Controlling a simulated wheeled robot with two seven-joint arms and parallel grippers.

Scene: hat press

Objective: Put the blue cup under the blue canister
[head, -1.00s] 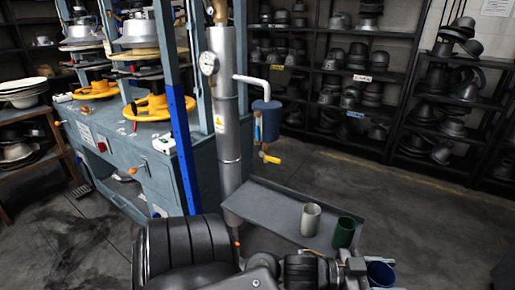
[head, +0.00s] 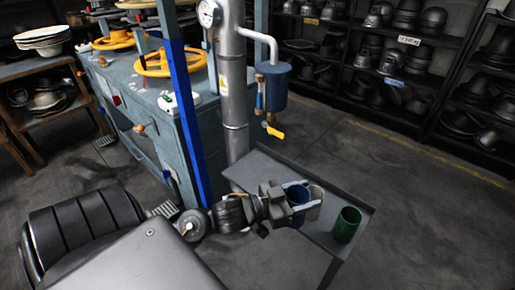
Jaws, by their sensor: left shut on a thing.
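My left gripper (head: 303,206) is shut on the blue cup (head: 297,193), which looks upright with its open rim up. The cup is over the grey tray table (head: 265,168); I cannot tell whether it touches the surface. The blue canister (head: 274,88) hangs from a pipe above and behind the cup, a little to its left. A tap with a yellow handle (head: 275,132) is below the canister. The gripper hides part of the cup. My right gripper is out of view.
A beige-grey cup (head: 316,198) stands just right of the blue cup, partly hidden. A green cup (head: 347,225) stands near the table's right edge. The silver column (head: 234,100) and blue post (head: 187,120) rise on the left. The table's back part is clear.

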